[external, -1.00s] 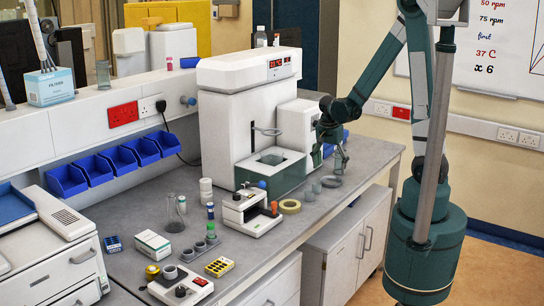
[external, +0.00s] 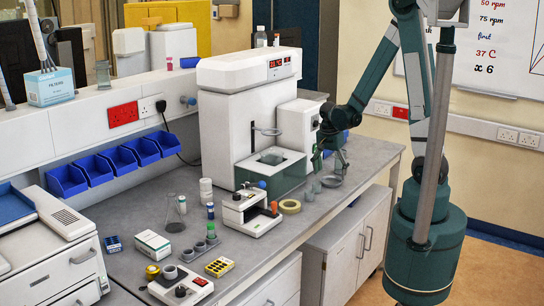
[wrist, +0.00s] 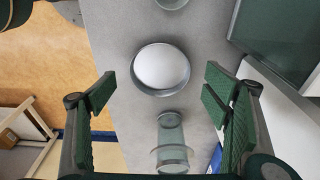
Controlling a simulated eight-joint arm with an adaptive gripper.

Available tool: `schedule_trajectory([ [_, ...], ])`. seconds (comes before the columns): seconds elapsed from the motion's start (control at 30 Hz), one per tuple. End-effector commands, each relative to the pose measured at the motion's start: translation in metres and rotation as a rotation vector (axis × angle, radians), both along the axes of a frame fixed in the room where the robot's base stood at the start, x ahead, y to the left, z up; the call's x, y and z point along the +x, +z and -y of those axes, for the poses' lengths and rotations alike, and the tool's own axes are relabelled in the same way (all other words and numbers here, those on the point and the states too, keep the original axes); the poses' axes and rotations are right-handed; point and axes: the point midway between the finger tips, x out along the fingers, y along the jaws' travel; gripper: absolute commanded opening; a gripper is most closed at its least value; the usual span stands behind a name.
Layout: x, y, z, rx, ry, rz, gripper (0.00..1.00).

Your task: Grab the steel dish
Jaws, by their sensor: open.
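The steel dish (wrist: 161,69) is a shallow round grey dish with a pale inside and a metallic rim. It lies on the grey bench in the upper middle of the wrist view. In the external view the dish (external: 331,182) is small, on the bench right of the white machine. My gripper (wrist: 158,93) is open and empty, its green-padded fingers apart on either side of the picture with the dish between and beyond them. In the external view my gripper (external: 334,160) hangs just above the dish, partly covering the area.
A clear glass vessel (wrist: 171,138) stands close to the dish, low between my fingers in the wrist view. The white machine (external: 235,115) stands to the left in the external view. A tape roll (external: 289,206) lies nearer the camera. The bench's front edge is close.

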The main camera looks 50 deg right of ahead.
Motion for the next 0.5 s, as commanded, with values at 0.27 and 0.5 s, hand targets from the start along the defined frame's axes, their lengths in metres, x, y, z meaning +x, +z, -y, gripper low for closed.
schedule_trajectory([
  [0.27, 0.0, -0.023, 0.004, 0.0, 0.0, 0.0, 0.76],
  [0.5, 0.0, -0.032, 0.005, 0.0, -0.001, 0.0, 0.76],
])
